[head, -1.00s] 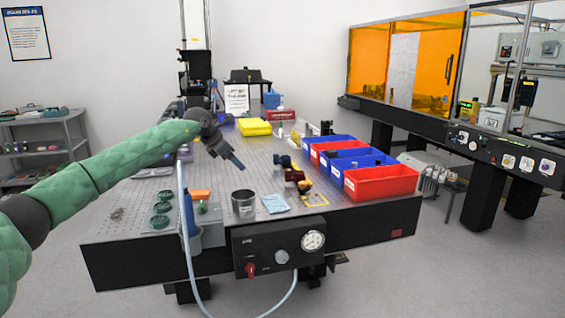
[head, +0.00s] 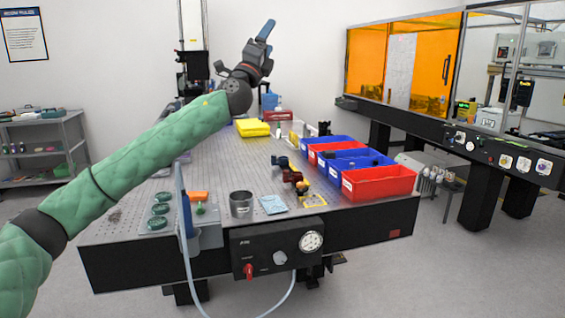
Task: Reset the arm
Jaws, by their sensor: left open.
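My left arm, in a green quilted sleeve (head: 150,150), reaches in from the left of the head view. It slants up over the left side of the optical table (head: 200,165). Its gripper (head: 266,30) is raised well above the table's far part, with the blue-tipped fingers pointing up. It is open, and I see nothing between the fingers. My right gripper is not in view.
Red and blue bins (head: 378,184) line the table's right side. A metal cup (head: 241,204), a blue cloth (head: 273,204) and green dishes (head: 160,209) sit near the front edge. An orange-panelled enclosure (head: 436,65) stands at the right. Mid-table is largely clear.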

